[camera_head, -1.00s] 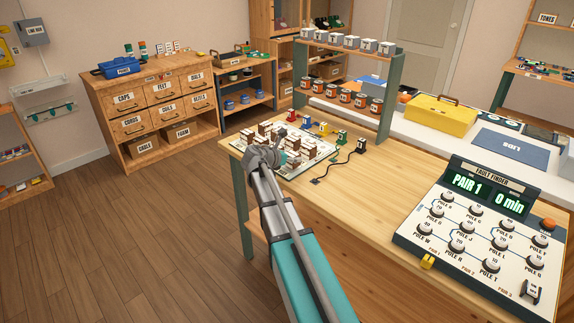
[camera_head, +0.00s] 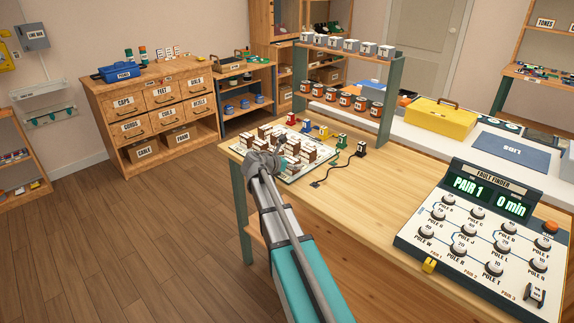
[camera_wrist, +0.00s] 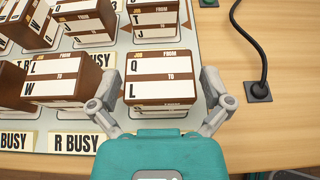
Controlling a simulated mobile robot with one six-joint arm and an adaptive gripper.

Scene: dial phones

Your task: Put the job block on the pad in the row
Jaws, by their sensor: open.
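A brown job block with a white face marked FROM Q TO L (camera_wrist: 160,77) lies near the middle of the wrist view, on a light board (camera_wrist: 190,45). My gripper (camera_wrist: 158,92) is open, with one finger at each side of this block; I cannot tell whether they touch it. Other job blocks stand beside it, one marked L to W (camera_wrist: 55,82) and one marked T to J (camera_wrist: 152,22). Paper-like strips reading BUSY (camera_wrist: 82,142) line the board's near edge. In the head view my gripper (camera_head: 278,163) is at the board's near left part. The row's target pad cannot be singled out.
The fault finder panel (camera_head: 400,235), reading PAIR 1 and 0 min, is at the right. The bench (camera_head: 350,205) between is clear.

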